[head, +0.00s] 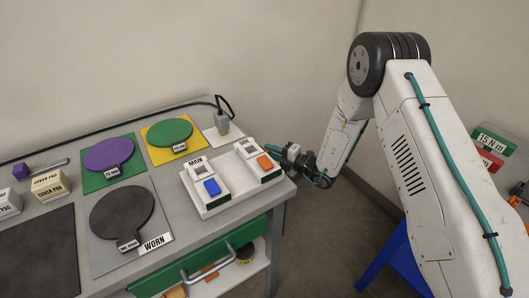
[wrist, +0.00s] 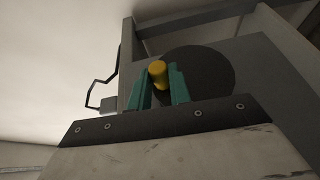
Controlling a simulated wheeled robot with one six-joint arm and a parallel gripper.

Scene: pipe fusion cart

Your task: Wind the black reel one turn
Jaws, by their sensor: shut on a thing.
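The black reel (wrist: 212,82) is a round dark disc mounted on a grey panel of the cart, seen in the wrist view. A yellow crank knob (wrist: 158,72) stands out from the disc's left part. My gripper (wrist: 160,84) has its two teal fingers on either side of the knob and is shut on it. In the head view my gripper (head: 284,151) is at the right end of the cart, beside the tabletop corner. The reel is hidden from the head view.
The grey cart top (head: 155,185) holds a white switch box (head: 228,195) near its right end, close to my gripper. A green drawer (head: 215,258) with a handle is below. A grey cable fitting (head: 222,122) stands at the back edge.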

